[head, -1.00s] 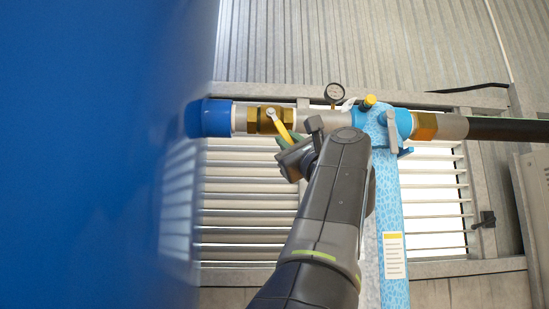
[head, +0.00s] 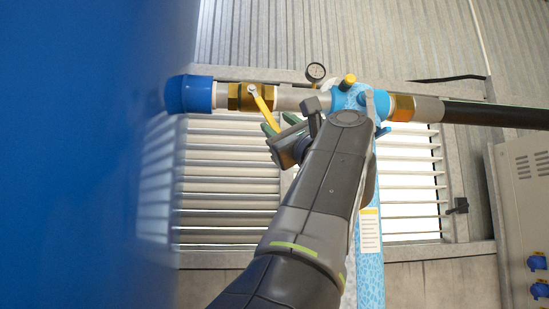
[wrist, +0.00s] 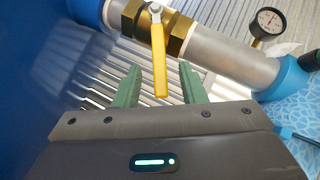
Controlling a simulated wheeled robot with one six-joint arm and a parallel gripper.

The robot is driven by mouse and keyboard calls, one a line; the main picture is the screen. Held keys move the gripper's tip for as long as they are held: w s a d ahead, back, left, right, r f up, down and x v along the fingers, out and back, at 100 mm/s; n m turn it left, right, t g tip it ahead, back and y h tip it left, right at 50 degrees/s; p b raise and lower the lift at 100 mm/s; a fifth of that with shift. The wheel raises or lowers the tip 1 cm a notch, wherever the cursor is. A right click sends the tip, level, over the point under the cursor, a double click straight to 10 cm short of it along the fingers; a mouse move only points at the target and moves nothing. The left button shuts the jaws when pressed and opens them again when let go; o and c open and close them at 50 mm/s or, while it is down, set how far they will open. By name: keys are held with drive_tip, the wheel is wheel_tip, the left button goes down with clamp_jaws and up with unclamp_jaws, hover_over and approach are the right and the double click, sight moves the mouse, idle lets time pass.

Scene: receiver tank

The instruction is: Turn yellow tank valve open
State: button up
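The yellow valve handle (head: 264,108) hangs from a brass valve body (head: 241,97) on the pipe beside the blue tank (head: 80,150). In the head view it slants down and to the right. In the wrist view the yellow handle (wrist: 159,65) points toward my gripper (wrist: 160,85). Its free end lies between the two green fingers, which are open with a gap on each side. In the head view my gripper (head: 270,130) is just below the handle's end, partly hidden by my arm.
A pressure gauge (head: 316,72) stands on the grey pipe right of the valve. A light-blue fitting (head: 345,97) with a yellow knob (head: 348,80) joins a vertical blue pipe. Louvres (head: 225,190) lie behind. A grey cabinet (head: 525,200) is at the right.

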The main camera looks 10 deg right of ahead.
sight(271, 119)
drive_tip(key=b+v, duration=0.3)
drive_tip(key=v, duration=0.5)
drive_tip(key=shift+s+d+f, duration=0.15)
drive_tip(key=shift+s+f, duration=0.05)
drive_tip(key=shift+s, duration=0.15)
idle(2.0)
drive_tip(key=p+x, duration=0.6)
drive_tip(key=x, duration=0.5)
drive_tip(key=shift+w+r, duration=0.15)
drive_tip(key=shift+w, duration=0.2)
drive_tip(key=shift+x, duration=0.85)
clamp_jaws()
